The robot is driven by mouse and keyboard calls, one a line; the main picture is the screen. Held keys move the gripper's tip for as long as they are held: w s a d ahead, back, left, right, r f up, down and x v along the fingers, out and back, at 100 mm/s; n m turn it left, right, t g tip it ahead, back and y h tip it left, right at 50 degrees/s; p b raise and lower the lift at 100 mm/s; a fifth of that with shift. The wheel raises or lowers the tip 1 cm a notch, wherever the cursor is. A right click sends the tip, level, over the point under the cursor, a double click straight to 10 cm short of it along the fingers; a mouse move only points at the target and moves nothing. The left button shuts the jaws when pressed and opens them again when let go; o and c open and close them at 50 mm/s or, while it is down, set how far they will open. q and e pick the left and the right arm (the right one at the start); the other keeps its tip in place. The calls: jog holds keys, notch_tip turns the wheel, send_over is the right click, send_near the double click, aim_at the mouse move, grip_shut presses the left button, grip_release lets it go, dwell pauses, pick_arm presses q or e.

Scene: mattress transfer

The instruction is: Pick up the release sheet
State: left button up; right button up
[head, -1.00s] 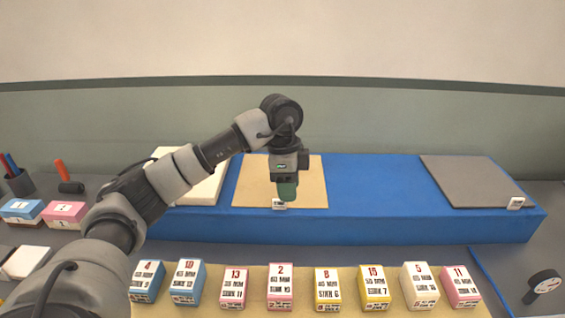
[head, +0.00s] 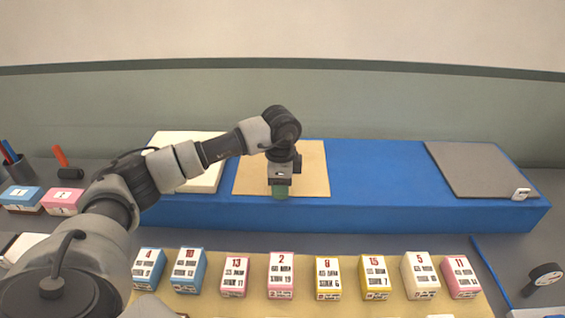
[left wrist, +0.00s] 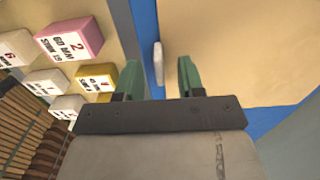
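A tan sheet (head: 312,165), which I take to be the release sheet, lies flat on the blue mattress-like block (head: 375,190). A small white tab (left wrist: 158,63) shows at its edge in the left wrist view. My left gripper (head: 281,193) is over the front edge of the tan sheet and hides the tab in the head view. In the left wrist view its green fingers (left wrist: 159,80) are apart, with the tab just ahead of the gap between them. Nothing is between the fingers. My right gripper is not in view.
A white slab (head: 207,179) lies left of the tan sheet. A grey sheet (head: 480,170) with a white tag (head: 521,194) lies at the right. Several labelled boxes (head: 281,276) stand in a row in front of the blue block. Between the two sheets the block is bare.

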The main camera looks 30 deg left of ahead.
pick_arm(q)
jog(key=shift+f, duration=0.75)
grip_shut()
jog(key=shift+r, duration=0.1)
